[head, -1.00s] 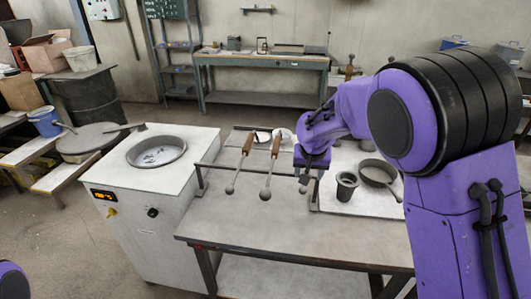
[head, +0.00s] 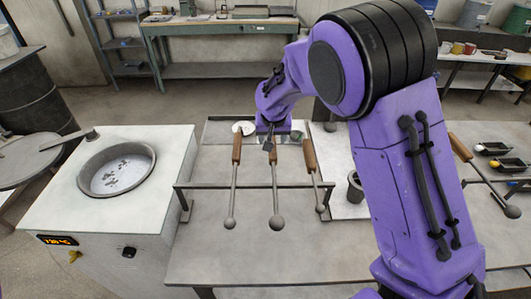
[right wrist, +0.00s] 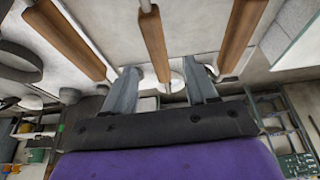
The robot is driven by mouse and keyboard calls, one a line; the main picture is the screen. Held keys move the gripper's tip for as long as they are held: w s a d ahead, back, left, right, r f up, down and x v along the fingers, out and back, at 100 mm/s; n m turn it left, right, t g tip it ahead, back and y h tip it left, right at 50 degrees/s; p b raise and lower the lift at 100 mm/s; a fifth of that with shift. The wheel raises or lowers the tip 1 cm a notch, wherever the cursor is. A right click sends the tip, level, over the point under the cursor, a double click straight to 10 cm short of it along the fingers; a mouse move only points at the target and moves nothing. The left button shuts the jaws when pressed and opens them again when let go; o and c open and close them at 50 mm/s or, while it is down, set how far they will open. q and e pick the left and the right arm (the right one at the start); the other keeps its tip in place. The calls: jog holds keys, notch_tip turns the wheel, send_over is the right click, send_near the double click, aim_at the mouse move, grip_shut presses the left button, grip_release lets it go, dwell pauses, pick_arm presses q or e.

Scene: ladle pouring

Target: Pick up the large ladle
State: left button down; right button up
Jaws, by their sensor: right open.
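Three ladles with wooden handles rest side by side across a low metal rail. The middle one, the large ladle (head: 276,222), has the biggest round end, which points toward me. My right gripper (head: 270,144) is open at the handle end of this ladle and partly hides it. In the right wrist view, the middle wooden handle (right wrist: 154,45) runs between the two spread fingers (right wrist: 163,80); I cannot tell how far it is from them. The smaller ladles lie left (head: 236,150) and right (head: 310,153) of it. My left gripper is out of view.
The metal rail (head: 250,186) stands on the grey table (head: 240,255). A furnace (head: 165,205) with a round opening is at the left. A dark cup (head: 355,187) is partly hidden by my right arm. Another wooden-handled tool (head: 484,182) lies at the right.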

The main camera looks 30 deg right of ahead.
aim_at(272, 158)
jog(key=shift+s+d+f+p, duration=0.2)
jog(key=shift+f+p, duration=0.1)
jog(key=shift+f, duration=0.3)
jog(key=shift+s+d+f+p, duration=0.1)
jog(key=shift+s+f+p, duration=0.15)
jog(key=shift+f, duration=0.35)
jog(key=x, duration=0.3)
jog(key=w+p+x, duration=0.1)
jog(key=x, duration=0.1)
jog(key=shift+w+a+f, duration=0.1)
jog(key=shift+w+f, duration=0.1)
jog(key=shift+f, duration=0.05)
jog(key=shift+s+r, duration=0.25)
jog(key=shift+s, duration=0.15)
jog(key=shift+c, duration=0.6)
grip_shut()
jog(key=shift+w+r, duration=0.1)
jog(key=shift+r, duration=0.05)
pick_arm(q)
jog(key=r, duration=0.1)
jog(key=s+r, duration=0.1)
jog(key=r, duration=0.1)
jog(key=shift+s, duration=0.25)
